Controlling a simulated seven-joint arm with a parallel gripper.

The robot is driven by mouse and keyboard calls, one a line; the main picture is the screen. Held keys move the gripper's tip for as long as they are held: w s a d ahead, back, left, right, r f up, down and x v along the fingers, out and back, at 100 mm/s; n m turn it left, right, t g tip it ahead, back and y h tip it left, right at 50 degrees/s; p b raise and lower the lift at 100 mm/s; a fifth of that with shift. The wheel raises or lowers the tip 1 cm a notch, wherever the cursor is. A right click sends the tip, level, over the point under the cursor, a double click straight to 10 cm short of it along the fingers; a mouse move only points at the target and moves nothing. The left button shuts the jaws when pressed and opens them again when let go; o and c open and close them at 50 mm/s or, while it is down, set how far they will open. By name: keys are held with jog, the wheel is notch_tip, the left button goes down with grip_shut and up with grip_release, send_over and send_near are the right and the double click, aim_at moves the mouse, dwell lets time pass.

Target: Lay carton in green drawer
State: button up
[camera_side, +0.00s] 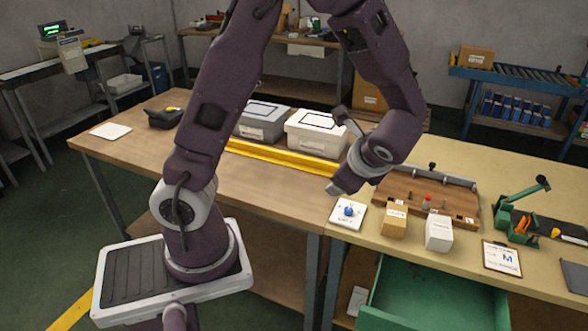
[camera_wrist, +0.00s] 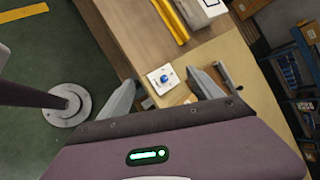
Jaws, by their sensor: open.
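A tan carton (camera_side: 393,221) stands upright on the tan bench, left of a white carton (camera_side: 439,233). A small tan patch between the fingers may be the tan carton, mostly hidden by the gripper body.
A white plate with a blue knob (camera_side: 348,212) lies left of the tan carton. A wooden fixture board (camera_side: 450,207) is behind the cartons. A clipboard (camera_side: 501,257) and a green tool (camera_side: 522,215) are to the right.

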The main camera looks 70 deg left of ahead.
jog(key=s+d+r+n+h, duration=0.2)
jog(key=s+r+n+h, duration=0.2)
jog(key=s, duration=0.5)
notch_tip(320, 180, up, 2)
jog(key=shift+d+r+n, duration=0.25)
jog(key=shift+d+n, duration=0.15)
jog(key=shift+n, duration=0.8)
jog(key=shift+o, duration=0.5)
jog(key=s+d+r+n+t+h, duration=0.3)
jog(key=s+d+r+n+h, duration=0.1)
jog(key=s+d, duration=0.3)
jog(key=shift+r+n+t+h, duration=0.3)
jog(key=shift+r+n, duration=0.05)
jog(key=shift+n, duration=0.25)
jog(key=shift+d, duration=0.1)
